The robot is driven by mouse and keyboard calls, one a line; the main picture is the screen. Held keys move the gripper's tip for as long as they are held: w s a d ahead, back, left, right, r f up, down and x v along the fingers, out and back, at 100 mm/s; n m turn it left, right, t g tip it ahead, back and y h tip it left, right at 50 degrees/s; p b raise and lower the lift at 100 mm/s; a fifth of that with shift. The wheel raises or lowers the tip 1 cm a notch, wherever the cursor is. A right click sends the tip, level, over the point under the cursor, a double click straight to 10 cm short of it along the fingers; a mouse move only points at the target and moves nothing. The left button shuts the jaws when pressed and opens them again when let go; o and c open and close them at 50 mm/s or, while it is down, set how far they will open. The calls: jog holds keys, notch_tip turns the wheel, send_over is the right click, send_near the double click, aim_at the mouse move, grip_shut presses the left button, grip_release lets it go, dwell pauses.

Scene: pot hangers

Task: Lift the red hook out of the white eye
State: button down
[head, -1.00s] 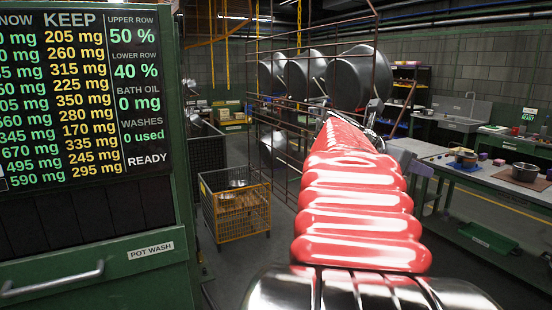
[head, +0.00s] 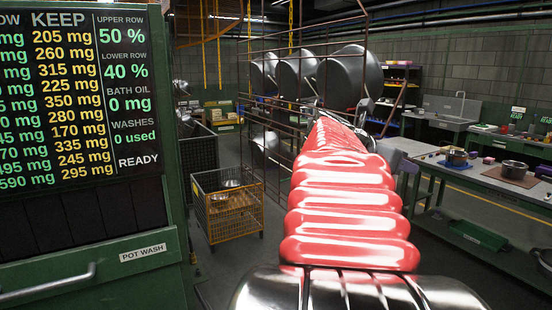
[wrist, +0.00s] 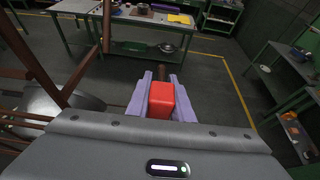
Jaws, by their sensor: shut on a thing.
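My gripper (wrist: 162,82) shows in the wrist view with its two pale purple fingers closed on the sides of a bright red block-like part, the red hook (wrist: 161,100). Only this blocky part of the hook shows clearly; its curved end is not visible. A short brown piece (wrist: 164,71) shows just beyond the fingertips; I cannot tell whether it belongs to the hook. I cannot make out the white eye in either view. In the head view my ribbed red arm stretches forward and hides most of the gripper area.
A brown rack (head: 300,90) with large metal pots (head: 347,78) stands ahead, close to my arm. A yellow-and-black wire bin (head: 232,212) stands on the floor at left. A green cabinet with a display (head: 80,100) is near left. Benches (head: 500,180) line the right; open floor lies between.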

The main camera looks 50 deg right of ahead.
jog(key=shift+r, duration=0.15)
notch_tip(320, 180, up, 6)
jog(key=w+a, duration=0.3)
jog(key=a, duration=0.5)
jog(key=w+a, duration=0.4)
jog(key=a, duration=0.4)
jog(key=shift+a+r, duration=0.3)
jog(key=shift+r, duration=0.05)
jog(key=shift+d, duration=0.1)
dwell(0.6)
jog(key=s+d, duration=0.3)
jog(key=d, duration=0.6)
jog(key=shift+s, duration=0.4)
jog(key=shift+s, duration=0.1)
dwell(0.5)
